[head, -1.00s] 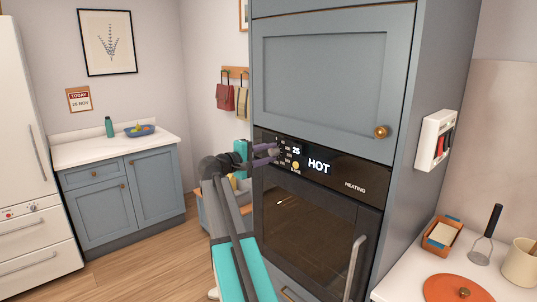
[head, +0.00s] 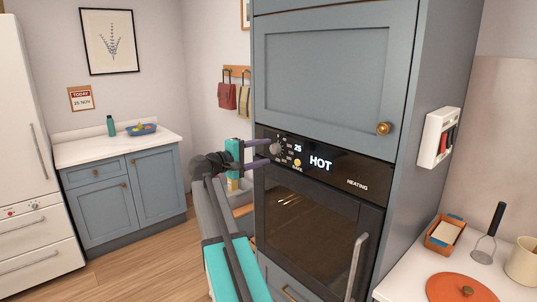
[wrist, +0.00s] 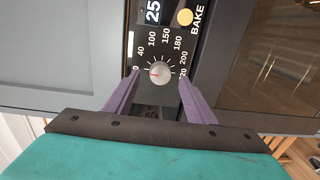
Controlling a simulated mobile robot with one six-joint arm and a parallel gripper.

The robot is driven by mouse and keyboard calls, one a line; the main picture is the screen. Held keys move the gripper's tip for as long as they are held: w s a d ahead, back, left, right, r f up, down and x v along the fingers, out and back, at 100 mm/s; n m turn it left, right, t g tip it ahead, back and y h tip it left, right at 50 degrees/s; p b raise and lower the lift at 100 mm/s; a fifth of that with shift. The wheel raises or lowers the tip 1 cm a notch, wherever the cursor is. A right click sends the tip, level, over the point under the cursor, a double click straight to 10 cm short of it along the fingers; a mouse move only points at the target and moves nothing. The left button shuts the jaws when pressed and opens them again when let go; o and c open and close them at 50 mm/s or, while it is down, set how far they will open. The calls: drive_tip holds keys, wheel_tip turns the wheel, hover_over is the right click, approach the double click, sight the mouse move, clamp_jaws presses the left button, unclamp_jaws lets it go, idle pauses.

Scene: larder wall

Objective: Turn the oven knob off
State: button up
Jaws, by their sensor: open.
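The round silver oven knob (wrist: 158,73) is on the black control panel (head: 340,168), inside a ring of numbers. A small red mark on the knob points left, toward the low end of the scale in the wrist view. In the head view the knob (head: 275,149) is partly hard to make out. My gripper (wrist: 157,82) is open, its two purple fingers on either side of the knob with gaps between. In the head view my gripper (head: 269,152) is just left of the panel.
A yellow BAKE button (wrist: 185,17) is beside the dial. The oven door (head: 310,220) with its vertical handle is below the panel, and a blue-grey cupboard (head: 325,75) is above. A counter (head: 400,290) with utensils stands at right. Floor is open at left.

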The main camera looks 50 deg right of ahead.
drive_tip(key=a+b, duration=0.2)
drive_tip(key=a, duration=0.7)
drive_tip(key=shift+w+a+r, duration=0.3)
drive_tip(key=shift+w+a, duration=0.05)
